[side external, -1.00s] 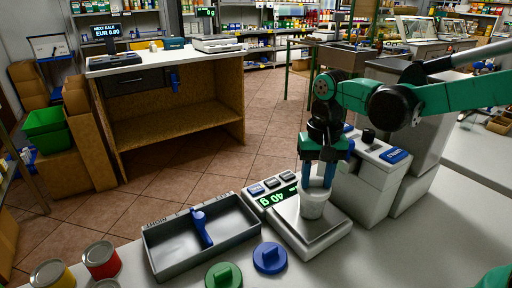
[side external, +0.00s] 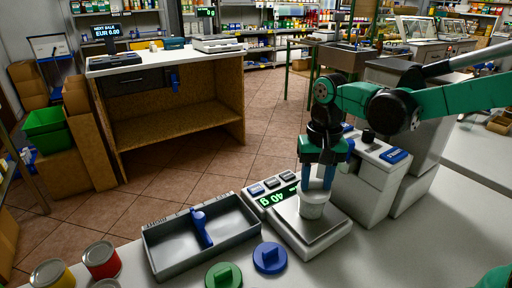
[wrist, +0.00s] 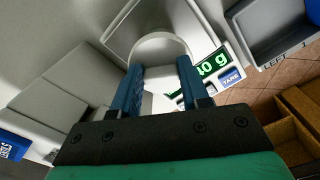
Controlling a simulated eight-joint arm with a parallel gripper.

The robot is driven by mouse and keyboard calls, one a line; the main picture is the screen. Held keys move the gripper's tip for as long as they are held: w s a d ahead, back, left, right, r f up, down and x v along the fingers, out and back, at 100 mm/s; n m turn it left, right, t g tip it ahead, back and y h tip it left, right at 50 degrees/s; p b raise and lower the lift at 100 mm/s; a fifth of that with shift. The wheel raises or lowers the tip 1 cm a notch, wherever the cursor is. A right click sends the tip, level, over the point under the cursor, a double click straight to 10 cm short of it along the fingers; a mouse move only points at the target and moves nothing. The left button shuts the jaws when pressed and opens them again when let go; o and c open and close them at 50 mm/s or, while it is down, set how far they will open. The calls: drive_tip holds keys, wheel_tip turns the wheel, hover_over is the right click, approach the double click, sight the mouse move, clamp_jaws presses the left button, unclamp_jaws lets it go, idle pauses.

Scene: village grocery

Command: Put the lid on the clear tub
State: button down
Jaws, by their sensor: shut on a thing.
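The pale, whitish tub (side external: 311,211) stands upright on the plate of the scale (side external: 287,234). My gripper (side external: 318,188) points down at it with its blue fingers around the upper part, shut on the tub. In the wrist view the tub's round rim (wrist: 160,40) shows between and beyond the fingertips (wrist: 160,73). A blue lid (side external: 270,258) and a green lid (side external: 224,275), each with a raised grip, lie on the counter to the left of the scale, apart from my gripper. I cannot tell which one fits the tub.
A grey tray (side external: 158,262) with a blue piece inside stands left of the scale. A red tin (side external: 101,260) and a yellow tin (side external: 53,275) stand at the front left. A grey-white machine (side external: 365,180) stands close behind my gripper. The counter right of the scale is clear.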

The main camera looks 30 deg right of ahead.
drive_tip(key=shift+f, duration=0.15)
unclamp_jaws()
idle(0.5)
drive_tip(key=shift+r, duration=2.75)
clamp_jaws()
drive_tip(key=shift+f, duration=0.35)
